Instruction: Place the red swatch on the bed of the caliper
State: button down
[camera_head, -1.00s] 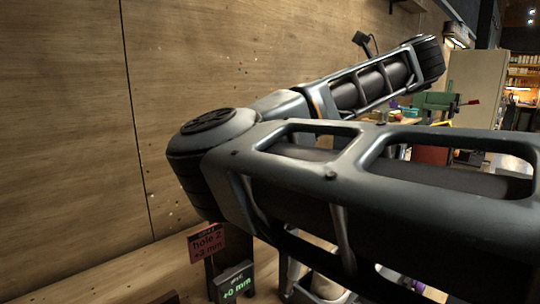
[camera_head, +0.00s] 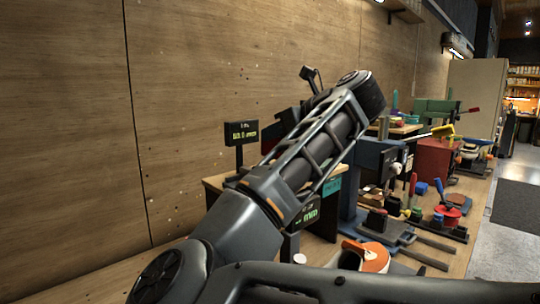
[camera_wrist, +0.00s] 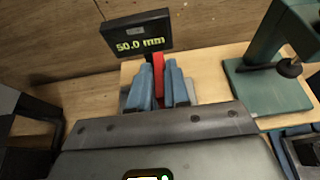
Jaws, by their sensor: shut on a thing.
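In the wrist view, the red swatch (camera_wrist: 158,68) stands upright between the two blue fingers of my gripper (camera_wrist: 160,84), which is shut on it. The caliper's dark display (camera_wrist: 137,34), reading 50.0 mm, is just beyond the fingers; it also shows in the head view (camera_head: 242,132) on a post. A grey metal part (camera_wrist: 125,97), possibly the caliper bed, shows behind the fingers. The fingers hide most of it, so I cannot tell whether the swatch touches it. In the head view, my arm hides the gripper and swatch.
A wooden stand (camera_wrist: 205,88) lies under the caliper area. A green stand with a dark knob (camera_wrist: 268,86) is close on the right. The wall is behind.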

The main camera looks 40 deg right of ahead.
jog(key=shift+w+a+f, duration=0.15)
jog(key=shift+f, duration=0.65)
jog(key=shift+w+a+f, duration=0.1)
jog(key=shift+a+f, duration=0.1)
jog(key=shift+f, duration=0.6)
jog(key=shift+w+a+f, duration=0.15)
jog(key=shift+f, duration=0.65)
jog(key=shift+f, duration=0.2)
jog(key=c, duration=1.1)
grip_release()
jog(key=shift+r, duration=0.1)
